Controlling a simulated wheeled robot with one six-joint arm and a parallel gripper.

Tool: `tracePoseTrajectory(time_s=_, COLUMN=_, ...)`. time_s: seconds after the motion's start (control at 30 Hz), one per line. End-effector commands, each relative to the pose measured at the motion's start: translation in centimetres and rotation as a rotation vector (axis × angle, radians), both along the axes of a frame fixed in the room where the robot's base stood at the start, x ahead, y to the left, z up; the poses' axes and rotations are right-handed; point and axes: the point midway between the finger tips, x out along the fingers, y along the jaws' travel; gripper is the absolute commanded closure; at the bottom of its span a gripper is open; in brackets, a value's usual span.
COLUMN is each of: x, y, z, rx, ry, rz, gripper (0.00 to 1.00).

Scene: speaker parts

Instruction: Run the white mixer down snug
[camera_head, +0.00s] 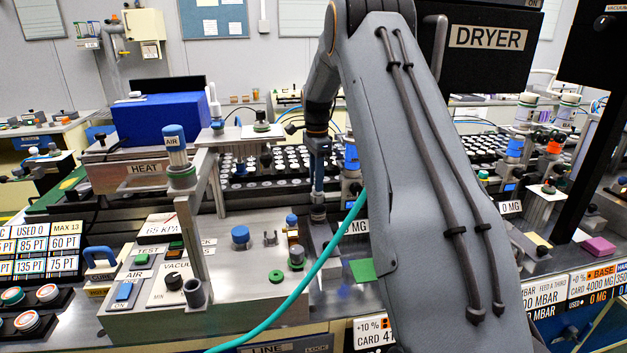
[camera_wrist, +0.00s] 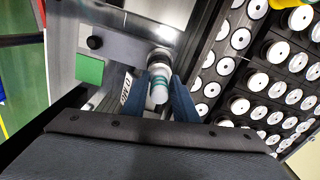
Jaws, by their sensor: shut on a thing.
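My gripper (camera_wrist: 172,98) has its two dark blue fingers closed on a small white cylindrical piece with teal bands (camera_wrist: 158,86), which looks like the white mixer. The piece lies in line with a round metal collar (camera_wrist: 159,58) on a grey block just beyond it. I cannot tell how tightly the two are seated. In the head view my gripper (camera_head: 318,178) points down over the bench behind the control box, and the piece between its fingers cannot be made out.
A green square (camera_wrist: 90,69) and a black knob (camera_wrist: 95,42) sit beside the grip. Racks of white-topped round parts (camera_wrist: 262,80) fill the right side. In the head view a control box (camera_head: 225,300) with knobs stands in front, and a teal cable crosses it.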

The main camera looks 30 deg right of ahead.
Motion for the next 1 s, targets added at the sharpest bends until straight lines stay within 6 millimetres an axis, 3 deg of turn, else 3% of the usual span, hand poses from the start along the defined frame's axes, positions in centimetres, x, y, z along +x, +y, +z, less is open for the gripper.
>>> tracePoseTrajectory(time_s=0.27, x=0.45, y=-0.19, z=0.29, rx=-0.004, ry=-0.014, rz=-0.142, gripper=0.87)
tracePoseTrajectory(time_s=1.0, x=0.51, y=-0.12, z=0.33, rx=-0.004, ry=-0.015, rz=-0.299, gripper=0.87)
